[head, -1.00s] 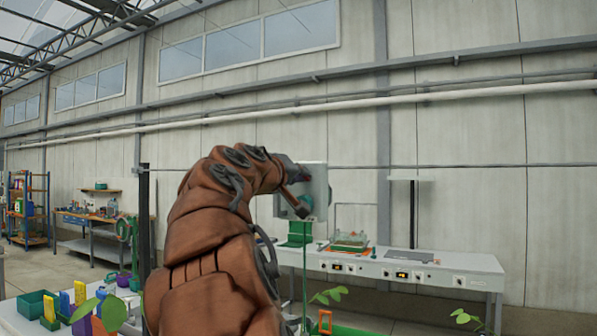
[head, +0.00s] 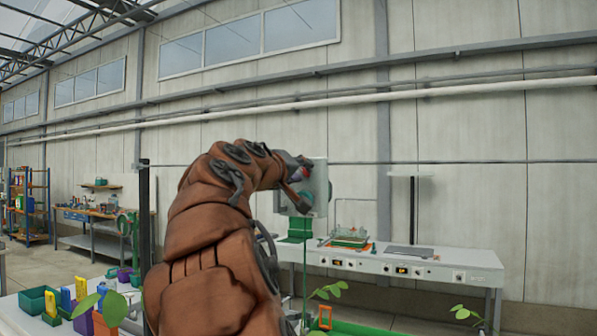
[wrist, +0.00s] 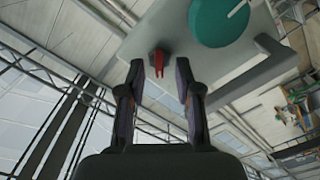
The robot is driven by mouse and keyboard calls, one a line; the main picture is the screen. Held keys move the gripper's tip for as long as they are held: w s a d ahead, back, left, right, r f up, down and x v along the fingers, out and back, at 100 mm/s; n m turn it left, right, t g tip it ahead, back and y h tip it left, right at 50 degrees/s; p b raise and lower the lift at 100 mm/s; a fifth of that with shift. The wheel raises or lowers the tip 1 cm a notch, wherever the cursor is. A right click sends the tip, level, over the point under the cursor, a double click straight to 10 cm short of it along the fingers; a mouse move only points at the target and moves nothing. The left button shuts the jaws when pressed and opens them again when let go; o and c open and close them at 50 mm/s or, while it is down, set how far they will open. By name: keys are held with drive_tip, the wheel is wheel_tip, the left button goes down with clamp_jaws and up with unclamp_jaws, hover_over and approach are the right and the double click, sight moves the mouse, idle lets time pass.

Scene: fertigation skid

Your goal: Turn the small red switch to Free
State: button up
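The small red switch (wrist: 158,62) shows in the wrist view on a pale grey panel (wrist: 118,38). It lies just beyond and between the tips of my gripper (wrist: 159,72). The two dark fingers are apart, with nothing seen between them, and I cannot tell whether either touches the switch. A larger round teal knob (wrist: 220,18) is on the same panel, to the right of the switch. In the head view my gripper (head: 300,178) is at the panel (head: 320,185), and my arm partly hides it. No label for Free is readable.
A grey handle-like bar (wrist: 255,78) stands out beside the panel in the wrist view. A long bench (head: 445,262) with controls and a tray stands behind the panel. Plants and green trays (head: 33,300) are low in front.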

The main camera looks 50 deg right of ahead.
drive_tip(key=v, duration=1.2)
idle(0.5)
